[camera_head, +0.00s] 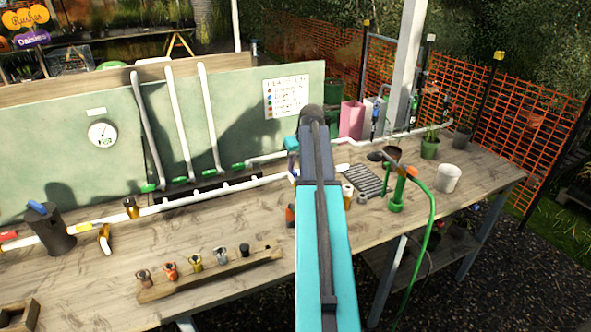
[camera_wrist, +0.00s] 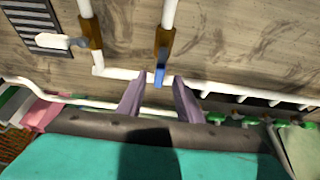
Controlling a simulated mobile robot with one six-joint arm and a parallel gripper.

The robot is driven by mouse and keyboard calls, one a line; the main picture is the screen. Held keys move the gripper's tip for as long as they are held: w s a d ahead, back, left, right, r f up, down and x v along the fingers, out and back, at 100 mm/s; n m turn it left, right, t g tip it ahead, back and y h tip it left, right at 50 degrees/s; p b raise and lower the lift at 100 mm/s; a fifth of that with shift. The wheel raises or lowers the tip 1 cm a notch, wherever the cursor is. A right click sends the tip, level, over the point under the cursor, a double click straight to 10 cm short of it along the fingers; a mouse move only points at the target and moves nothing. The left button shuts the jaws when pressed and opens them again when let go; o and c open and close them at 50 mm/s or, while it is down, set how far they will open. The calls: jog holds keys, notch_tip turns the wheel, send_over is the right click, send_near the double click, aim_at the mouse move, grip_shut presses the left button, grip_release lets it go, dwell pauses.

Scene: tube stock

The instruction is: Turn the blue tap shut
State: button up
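The blue tap (camera_wrist: 160,74) shows in the wrist view as a short blue lever on a brass body, set in a white pipe. Its lever points down the picture, roughly in line with that pipe. My gripper (camera_wrist: 157,84) is open, with one finger on either side of the lever's end. The lever lies between or just beyond the fingertips; I cannot tell whether either finger touches it. In the head view my teal arm covers my gripper and most of the tap.
A second brass tap with a white lever (camera_wrist: 55,41) stands beside it, near a dark slotted grate (camera_head: 364,180). A green hose (camera_head: 431,205) loops over the right side. A rack of several fittings (camera_head: 215,272) lies at the front.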

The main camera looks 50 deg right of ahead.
aim_at(295, 173)
jog(key=shift+p+x, duration=0.45)
jog(key=shift+x, duration=1.55)
jog(key=shift+c, duration=0.2)
grip_shut()
